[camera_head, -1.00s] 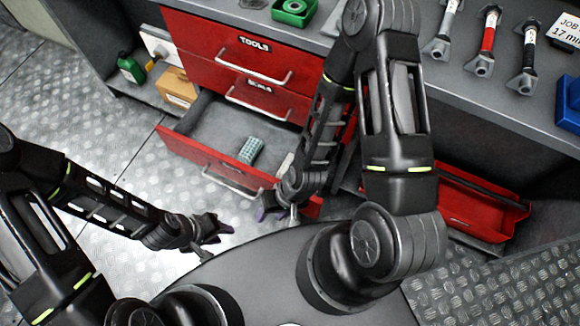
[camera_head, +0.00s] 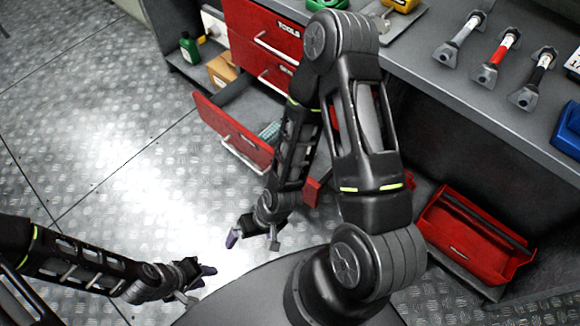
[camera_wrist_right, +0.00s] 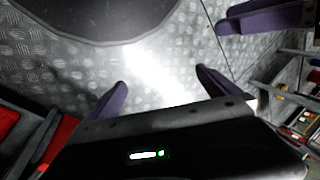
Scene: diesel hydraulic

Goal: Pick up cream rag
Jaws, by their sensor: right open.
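I cannot make out a cream rag in either view now. The open red drawer (camera_head: 236,132) is partly covered by my right arm, so part of its inside is hidden. My right gripper (camera_head: 253,243) is open and empty, in front of the drawer and above the metal floor. Its two purple fingers stand apart in the right wrist view (camera_wrist_right: 161,86), with only bare floor between them. My left gripper (camera_head: 200,284) is at the lower left over the floor, with its fingers apart and nothing between them.
A teal patterned item (camera_head: 269,130) lies in the drawer. A red toolbox (camera_head: 472,238) stands under the workbench at the right. A green bottle (camera_head: 189,48) and cardboard box (camera_head: 221,70) sit left of the drawers. Floor at left is clear.

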